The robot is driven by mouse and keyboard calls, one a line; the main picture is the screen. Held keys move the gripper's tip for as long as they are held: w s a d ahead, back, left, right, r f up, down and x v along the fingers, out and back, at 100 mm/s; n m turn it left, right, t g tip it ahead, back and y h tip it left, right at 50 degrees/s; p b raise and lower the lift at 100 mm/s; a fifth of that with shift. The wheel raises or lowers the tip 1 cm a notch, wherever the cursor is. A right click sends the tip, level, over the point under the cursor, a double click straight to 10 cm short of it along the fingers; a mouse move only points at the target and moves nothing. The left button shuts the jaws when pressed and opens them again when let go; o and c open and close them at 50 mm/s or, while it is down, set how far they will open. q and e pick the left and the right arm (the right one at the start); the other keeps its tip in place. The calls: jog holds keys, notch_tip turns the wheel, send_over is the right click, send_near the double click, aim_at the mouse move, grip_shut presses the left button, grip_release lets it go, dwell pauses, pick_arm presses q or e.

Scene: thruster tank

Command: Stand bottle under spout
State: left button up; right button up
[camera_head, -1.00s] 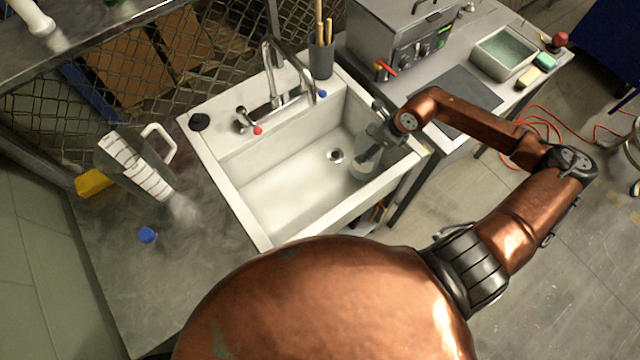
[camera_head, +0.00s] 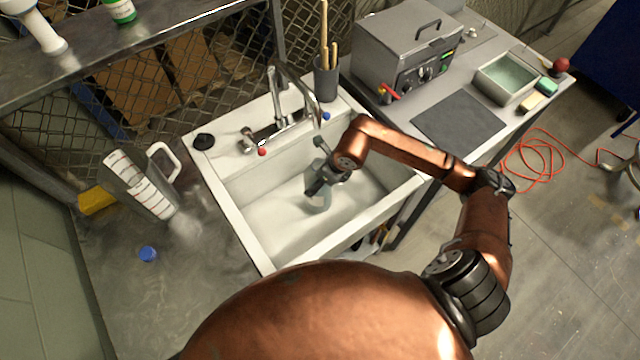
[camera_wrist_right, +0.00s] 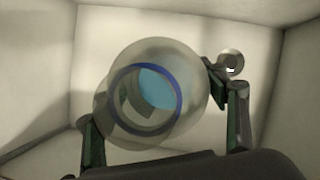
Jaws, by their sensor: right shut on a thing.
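My right gripper (camera_head: 322,176) reaches down into the white sink (camera_head: 262,215), shut on a clear bottle (camera_head: 319,200). The gripper partly hides the bottle in the head view. In the right wrist view the bottle (camera_wrist_right: 190,85) is seen end-on between the two fingers, with a blue ring at its round mouth. The chrome spout (camera_head: 303,84) curves over the back of the sink, and its tip appears behind the gripper. I cannot tell whether the bottle touches the sink floor. My left gripper is not in view.
A tap handle with a red dot (camera_head: 250,142) stands left of the spout. A dark cup of wooden sticks (camera_head: 326,78) is behind the sink's right corner. A measuring jug (camera_head: 146,185) and a blue cap (camera_head: 148,254) are on the left counter. The drain (camera_wrist_right: 231,64) shows beside the bottle.

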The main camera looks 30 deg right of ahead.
jog(key=shift+f, duration=1.7)
jog(key=shift+b, duration=0.3)
jog(key=o, duration=1.8)
jog(key=shift+f, duration=0.15)
jog(key=shift+c, duration=0.2)
jog(key=p+v, duration=0.1)
jog(key=v, duration=1.1)
